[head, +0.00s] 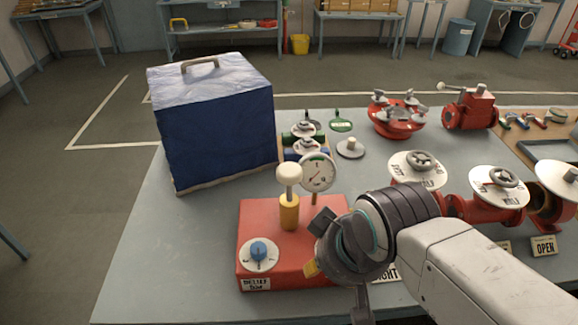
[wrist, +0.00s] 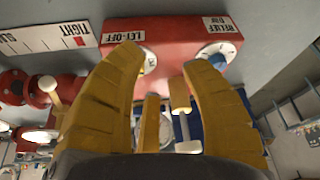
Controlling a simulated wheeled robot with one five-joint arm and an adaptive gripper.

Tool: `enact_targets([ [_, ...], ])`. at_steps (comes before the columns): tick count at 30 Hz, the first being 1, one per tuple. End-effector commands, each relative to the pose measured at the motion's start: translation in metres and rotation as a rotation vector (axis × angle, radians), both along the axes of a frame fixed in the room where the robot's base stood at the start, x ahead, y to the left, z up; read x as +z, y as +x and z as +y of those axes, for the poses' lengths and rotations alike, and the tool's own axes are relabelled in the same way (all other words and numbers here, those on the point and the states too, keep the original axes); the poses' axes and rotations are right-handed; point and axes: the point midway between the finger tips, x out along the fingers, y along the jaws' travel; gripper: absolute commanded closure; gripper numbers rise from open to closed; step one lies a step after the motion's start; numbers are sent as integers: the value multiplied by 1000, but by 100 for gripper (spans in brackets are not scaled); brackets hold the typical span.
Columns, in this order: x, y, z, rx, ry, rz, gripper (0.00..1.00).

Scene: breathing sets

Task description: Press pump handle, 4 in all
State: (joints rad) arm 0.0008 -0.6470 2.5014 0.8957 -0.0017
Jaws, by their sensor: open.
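The pump is a red box (head: 265,220) on the bench. A yellow cylinder (head: 289,213) stands upright on it, and the cream pump handle (head: 289,174) sits above that with a short length of rod showing. A round gauge (head: 318,172) stands behind and to the right, and a blue dial knob (head: 258,250) is at the front left. My gripper (head: 315,246) is open over the box's right side, lower than the handle and apart from it. The wrist view shows the box (wrist: 178,30) beyond the open yellow fingers (wrist: 163,62); no grasp shows.
A blue covered case (head: 222,135) stands at the back left. Red valves with white discs (head: 497,187) line the right side, with an OPEN plate (head: 544,246) in front. Smaller fittings (head: 350,148) lie behind the pump. The bench left of the pump is clear.

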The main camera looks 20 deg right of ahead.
Motion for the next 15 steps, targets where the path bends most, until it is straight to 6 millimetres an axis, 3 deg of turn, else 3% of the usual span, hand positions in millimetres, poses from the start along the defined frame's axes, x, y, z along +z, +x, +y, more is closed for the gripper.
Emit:
enact_targets([
  [13, 0, 0, 0, 0, 0, 0, 99],
  [15, 0, 0, 0, 0, 0, 0, 100],
])
